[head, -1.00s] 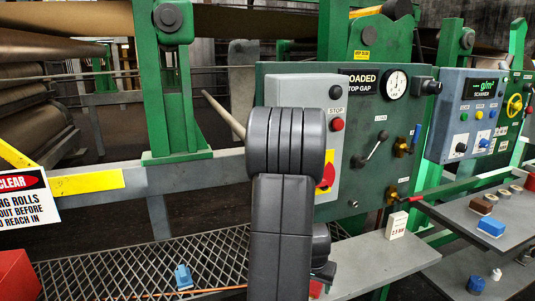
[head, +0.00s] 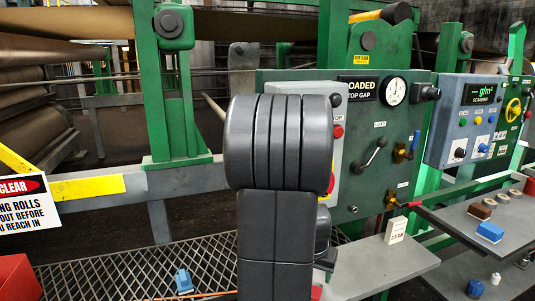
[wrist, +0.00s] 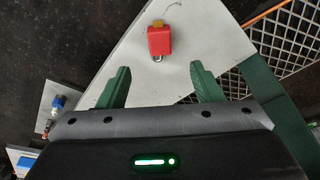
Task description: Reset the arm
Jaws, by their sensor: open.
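My gripper (wrist: 160,88) shows in the wrist view with its two green fingers spread apart and nothing between them. It looks down on a pale grey shelf (wrist: 192,65). A red padlock-like block (wrist: 160,41) with a metal loop lies on that shelf, beyond the fingertips and apart from them. In the head view my dark arm stands in the middle and hides part of the grey switch box and green panel (head: 370,180). My fingers are hidden there.
The grey shelf (head: 385,264) holds a white tag block (head: 396,228). A side shelf (head: 455,217) carries several small parts, including a blue-topped block (head: 490,231). A blue object (head: 183,281) sits on the mesh walkway (head: 110,275). A warning sign (head: 25,204) hangs at left.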

